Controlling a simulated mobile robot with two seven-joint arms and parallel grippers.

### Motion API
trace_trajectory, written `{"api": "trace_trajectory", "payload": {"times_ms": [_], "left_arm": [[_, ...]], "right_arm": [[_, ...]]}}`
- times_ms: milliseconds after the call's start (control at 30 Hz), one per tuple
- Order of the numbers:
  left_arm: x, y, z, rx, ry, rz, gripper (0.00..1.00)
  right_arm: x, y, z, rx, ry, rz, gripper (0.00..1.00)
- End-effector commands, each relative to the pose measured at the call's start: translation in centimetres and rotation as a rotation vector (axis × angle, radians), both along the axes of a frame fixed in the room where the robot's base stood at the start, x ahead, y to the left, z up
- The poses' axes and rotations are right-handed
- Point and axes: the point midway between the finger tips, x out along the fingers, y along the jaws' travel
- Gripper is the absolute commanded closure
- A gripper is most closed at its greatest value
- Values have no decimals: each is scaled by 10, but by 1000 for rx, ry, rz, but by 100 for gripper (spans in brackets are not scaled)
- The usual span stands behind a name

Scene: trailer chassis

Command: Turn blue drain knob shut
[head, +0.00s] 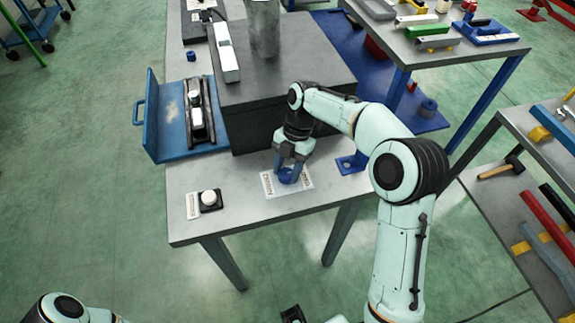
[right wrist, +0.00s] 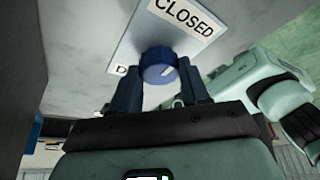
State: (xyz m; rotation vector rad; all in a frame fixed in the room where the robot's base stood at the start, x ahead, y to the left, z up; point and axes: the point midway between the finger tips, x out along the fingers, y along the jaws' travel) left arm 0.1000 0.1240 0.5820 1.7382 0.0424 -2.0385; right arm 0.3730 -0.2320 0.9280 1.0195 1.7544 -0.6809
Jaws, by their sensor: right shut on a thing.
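The blue drain knob (head: 286,176) sits on a white label plate (head: 269,187) near the front edge of the grey table. The word CLOSED shows on the plate (right wrist: 190,22); another word is mostly hidden by the knob and finger. My right gripper (head: 289,168) comes down from above and is shut on the knob, one finger on each side (right wrist: 160,85).
A big dark block (head: 278,75) stands right behind the knob. A white button on a black base (head: 210,199) is to the left. A blue bracket (head: 352,163) is to the right. A blue tray (head: 152,120) holds a tool.

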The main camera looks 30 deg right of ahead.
Motion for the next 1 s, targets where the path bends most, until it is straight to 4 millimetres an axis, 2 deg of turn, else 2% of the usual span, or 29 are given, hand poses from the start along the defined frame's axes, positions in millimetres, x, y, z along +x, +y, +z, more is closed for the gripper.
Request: {"api": "trace_trajectory", "payload": {"times_ms": [633, 667, 700, 1000], "left_arm": [[2, 0, 4, 0, -2, 0, 57], [2, 0, 4, 0, -2, 0, 57], [2, 0, 4, 0, -2, 0, 57], [2, 0, 4, 0, -2, 0, 57]], "right_arm": [[0, -1, -1, -3, -1, 48, 85], [0, -1, -1, -3, -1, 49, 45], [0, -1, -1, -3, -1, 48, 32], [0, 0, 0, -1, -1, 48, 30]]}}
